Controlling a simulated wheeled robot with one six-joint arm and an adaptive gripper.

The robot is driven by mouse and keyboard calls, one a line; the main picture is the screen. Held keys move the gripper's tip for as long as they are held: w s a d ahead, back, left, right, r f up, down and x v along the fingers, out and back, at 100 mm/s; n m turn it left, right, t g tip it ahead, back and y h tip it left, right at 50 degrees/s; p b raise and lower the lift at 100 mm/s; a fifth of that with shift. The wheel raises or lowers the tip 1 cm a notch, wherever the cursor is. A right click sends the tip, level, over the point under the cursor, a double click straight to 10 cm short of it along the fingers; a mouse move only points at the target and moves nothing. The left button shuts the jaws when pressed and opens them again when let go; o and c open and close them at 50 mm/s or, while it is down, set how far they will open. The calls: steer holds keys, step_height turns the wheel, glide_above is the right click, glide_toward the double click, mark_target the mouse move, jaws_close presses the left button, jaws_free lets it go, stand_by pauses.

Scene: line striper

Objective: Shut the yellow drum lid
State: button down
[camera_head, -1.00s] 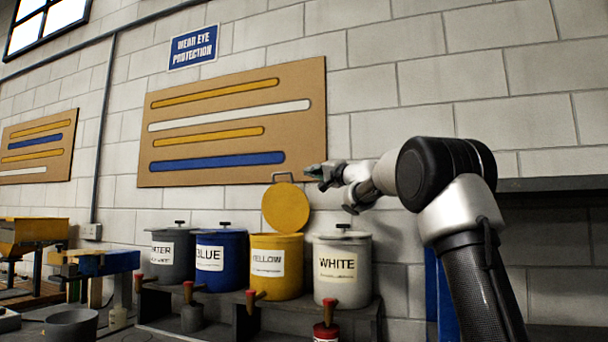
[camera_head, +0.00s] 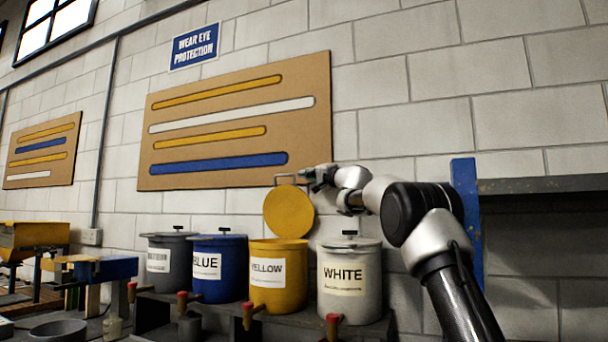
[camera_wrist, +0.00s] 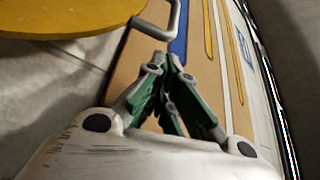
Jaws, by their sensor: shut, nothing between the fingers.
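The yellow drum (camera_head: 279,275) stands in a row of drums on a dark shelf, between the blue and white drums. Its yellow lid (camera_head: 288,211) stands raised, nearly upright, at the back of the drum, with a grey handle (camera_head: 284,178) at its top. My gripper (camera_head: 307,174) is shut and empty, just right of the handle at about the same height. In the wrist view the shut green fingers (camera_wrist: 172,75) are close to the handle (camera_wrist: 160,24), and the lid (camera_wrist: 65,15) shows at upper left. I cannot tell whether the fingers touch the handle.
The white drum (camera_head: 349,285) stands below my arm with its lid on. The blue drum (camera_head: 218,268) and grey drum (camera_head: 170,262) at left are also lidded. Red-handled taps (camera_head: 247,312) stick out in front. A dark shelf (camera_head: 545,184) is at right; open air lies above the drums.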

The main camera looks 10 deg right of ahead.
steer(key=shift+x, duration=1.05)
steer(key=s+a+f+n+y, duration=0.4)
steer(key=s+a+f+n, duration=0.4)
steer(key=s, duration=0.5)
steer(key=shift+s+a+f+y, duration=0.2)
steer(key=shift+a+f+y, duration=0.1)
steer(key=shift+a+f, duration=0.75)
steer(key=shift+d+f, duration=0.15)
